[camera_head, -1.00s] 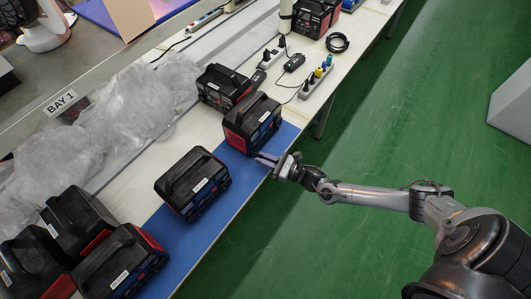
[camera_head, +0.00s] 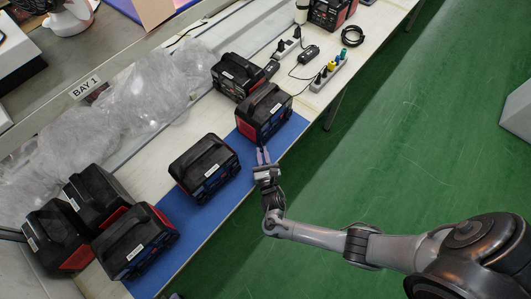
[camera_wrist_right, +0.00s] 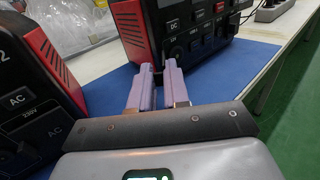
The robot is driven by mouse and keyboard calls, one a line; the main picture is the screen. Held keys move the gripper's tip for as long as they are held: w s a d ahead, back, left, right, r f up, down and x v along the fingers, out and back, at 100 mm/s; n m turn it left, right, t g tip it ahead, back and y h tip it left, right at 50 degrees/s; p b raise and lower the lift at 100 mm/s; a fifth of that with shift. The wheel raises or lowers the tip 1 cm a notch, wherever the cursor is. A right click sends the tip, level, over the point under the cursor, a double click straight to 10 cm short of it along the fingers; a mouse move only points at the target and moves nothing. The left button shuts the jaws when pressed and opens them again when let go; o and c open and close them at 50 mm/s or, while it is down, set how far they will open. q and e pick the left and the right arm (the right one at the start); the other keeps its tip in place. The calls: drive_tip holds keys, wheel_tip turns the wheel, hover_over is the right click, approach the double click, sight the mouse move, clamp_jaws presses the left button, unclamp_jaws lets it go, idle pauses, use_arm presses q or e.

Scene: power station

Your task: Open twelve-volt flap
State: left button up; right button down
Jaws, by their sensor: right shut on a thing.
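A black and red power station (camera_head: 265,113) stands upright on the blue mat (camera_head: 284,139). In the right wrist view its front panel (camera_wrist_right: 200,30) shows a DC label and several sockets. My right gripper (camera_head: 262,155) is at the panel's lower left, fingers pointing at it. In the wrist view its two purple fingers (camera_wrist_right: 161,75) are close together, shut on a small part at the panel. I take this part to be the twelve-volt flap, but the fingertips hide it. My left gripper is not clearly in view.
Another power station (camera_head: 205,167) stands close on the left, with its AC panel (camera_wrist_right: 30,110) near my right fingers. Several more stand at lower left and behind. A power strip (camera_head: 328,73) and cables lie at the right. Open floor (camera_head: 400,150) lies beyond the table edge.

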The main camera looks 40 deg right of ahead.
drive_tip(key=shift+w+a+m+g+h, duration=0.25)
drive_tip(key=shift+a+m+g+h, duration=0.2)
drive_tip(key=shift+h, duration=0.25)
drive_tip(key=shift+d, duration=0.1)
drive_tip(key=c, duration=1.2)
unclamp_jaws()
drive_tip(key=shift+w+m, duration=0.1)
drive_tip(key=shift+m, duration=0.15)
drive_tip(key=shift+o, duration=0.2)
drive_tip(key=shift+h, duration=0.3)
drive_tip(key=shift+s+a, duration=0.3)
drive_tip(key=shift+s, duration=0.35)
drive_tip(key=p+v, duration=0.1)
drive_tip(key=v, duration=0.8)
drive_tip(key=shift+s, duration=0.25)
drive_tip(key=shift+a+r, duration=0.1)
drive_tip(key=shift+a, duration=0.05)
